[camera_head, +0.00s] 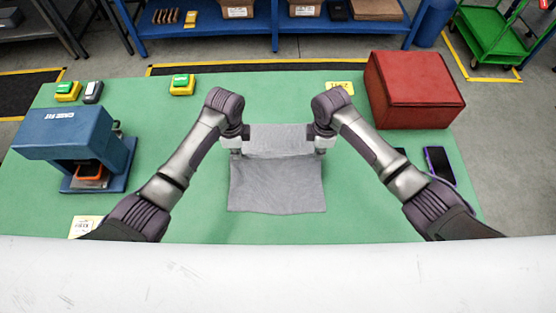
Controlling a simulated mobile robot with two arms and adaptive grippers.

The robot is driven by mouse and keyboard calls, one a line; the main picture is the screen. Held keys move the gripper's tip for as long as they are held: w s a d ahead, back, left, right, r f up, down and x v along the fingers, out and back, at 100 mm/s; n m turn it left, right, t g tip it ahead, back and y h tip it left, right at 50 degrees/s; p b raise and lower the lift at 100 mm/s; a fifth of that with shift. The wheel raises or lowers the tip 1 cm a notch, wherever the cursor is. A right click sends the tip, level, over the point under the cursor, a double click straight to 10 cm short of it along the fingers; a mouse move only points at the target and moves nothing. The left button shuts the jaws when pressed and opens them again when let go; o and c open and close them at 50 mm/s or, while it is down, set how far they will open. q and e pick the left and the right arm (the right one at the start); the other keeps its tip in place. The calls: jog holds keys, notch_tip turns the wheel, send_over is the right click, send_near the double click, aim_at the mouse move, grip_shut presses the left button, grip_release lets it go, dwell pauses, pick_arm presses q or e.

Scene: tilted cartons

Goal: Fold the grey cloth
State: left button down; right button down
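The grey cloth (277,185) lies on the green table, near its middle. Its near part is spread fairly flat, and a lighter far band (279,139) runs between my two grippers, with a crease line between the two parts. My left gripper (236,150) is at the cloth's left edge, and my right gripper (321,148) is at its right edge. Both point down at the ends of the lighter band. The fingertips are small and partly hidden by the wrists, so I cannot tell whether they are closed on the cloth.
A blue press (65,130) stands on the table (270,230) at the left. A red box (415,90) is at the back right, with a phone (440,166) in front of it. Yellow-and-green items (182,85) sit along the back edge. The table in front of the cloth is clear.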

jog(key=c, duration=0.7)
grip_release()
pick_arm(q)
jog(key=c, duration=1.3)
grip_release()
jog(key=shift+o, duration=0.2)
jog(key=o, duration=0.6)
jog(key=shift+c, duration=0.2)
jog(key=shift+o, duration=0.3)
jog(key=o, duration=0.6)
jog(key=shift+o, duration=0.2)
